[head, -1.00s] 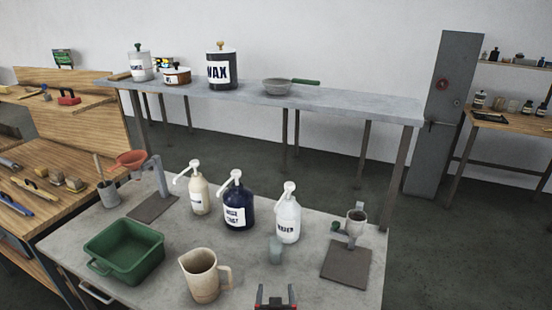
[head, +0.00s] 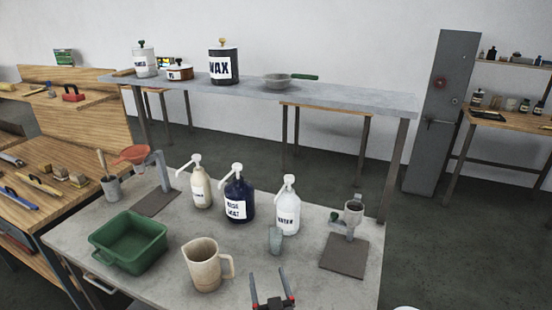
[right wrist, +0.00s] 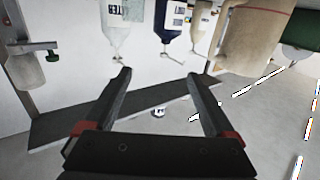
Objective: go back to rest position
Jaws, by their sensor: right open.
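My right gripper (head: 270,273) shows at the bottom of the head view, over the front of the grey table (head: 130,295). It is open, with nothing between its fingers, and lies to the right of the beige jug (head: 203,268) and in front of the small glass (head: 275,240). In the right wrist view the open fingers (right wrist: 160,75) have an empty gap, and the jug (right wrist: 255,38), the white bottle (right wrist: 116,35) and the dark blue bottle (right wrist: 172,18) show beyond them. My left gripper is not in view.
Pump bottles stand mid-table, among them a cream one (head: 201,190). A green tub (head: 130,245) is at the left, a red funnel stand (head: 150,203) behind it. A cup stand (head: 345,256) is at the right. A raised shelf (head: 355,97) runs behind.

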